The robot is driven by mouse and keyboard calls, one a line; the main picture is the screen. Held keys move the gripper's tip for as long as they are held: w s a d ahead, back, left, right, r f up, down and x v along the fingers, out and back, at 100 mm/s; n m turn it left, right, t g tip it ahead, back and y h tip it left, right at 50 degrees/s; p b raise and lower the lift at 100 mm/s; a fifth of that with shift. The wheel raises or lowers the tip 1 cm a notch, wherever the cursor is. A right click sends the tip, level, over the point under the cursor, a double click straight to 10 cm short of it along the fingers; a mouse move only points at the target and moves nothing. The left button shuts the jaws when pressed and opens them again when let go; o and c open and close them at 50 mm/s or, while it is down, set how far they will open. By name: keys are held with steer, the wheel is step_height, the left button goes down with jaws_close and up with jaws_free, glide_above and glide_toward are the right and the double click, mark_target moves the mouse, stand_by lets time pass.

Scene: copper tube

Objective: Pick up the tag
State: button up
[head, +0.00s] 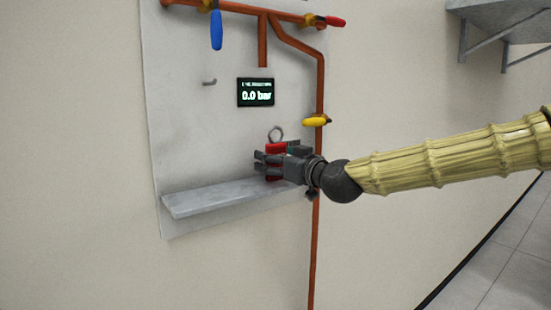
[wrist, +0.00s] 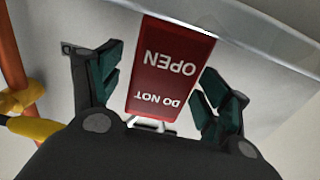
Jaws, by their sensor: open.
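The tag (wrist: 168,72) is a red plate with white lettering that reads "DO NOT OPEN", upside down in the wrist view. It stands upright at the shelf, and in the head view its red body (head: 273,176) is partly hidden behind my gripper. A metal ring (head: 275,134) shows at its top. My gripper (head: 262,165) is open around the tag. In the wrist view the dark green finger pads of my gripper (wrist: 158,88) are on both sides of the tag, with a gap at the left; contact at the right is unclear.
A grey shelf (head: 210,198) juts from the wall panel (head: 170,110) below the tag. A small hook (head: 209,82) and a display (head: 256,92) reading 0.0 bar are above. A copper pipe (head: 318,210) with a yellow-handled valve (head: 316,121) runs close to the gripper. A blue handle (head: 216,30) hangs above.

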mark_target(278, 146)
steer(key=c, duration=1.1)
steer(key=shift+r+b, duration=0.5)
steer(key=shift+r, duration=0.35)
steer(key=shift+s+r+b, duration=0.1)
steer(key=shift+r+b, duration=0.35)
steer(key=shift+r, duration=0.5)
steer(key=b+v, duration=0.1)
steer(key=v, duration=0.4)
steer(key=s+a+r+b+v, duration=0.1)
steer(key=b+v, duration=0.1)
steer(key=v, duration=0.3)
steer(key=b+v, duration=0.1)
steer(key=v, duration=0.4)
steer(key=shift+s+a+r, duration=0.15)
steer(key=shift+s+r, duration=0.1)
steer(key=shift+s, duration=0.25)
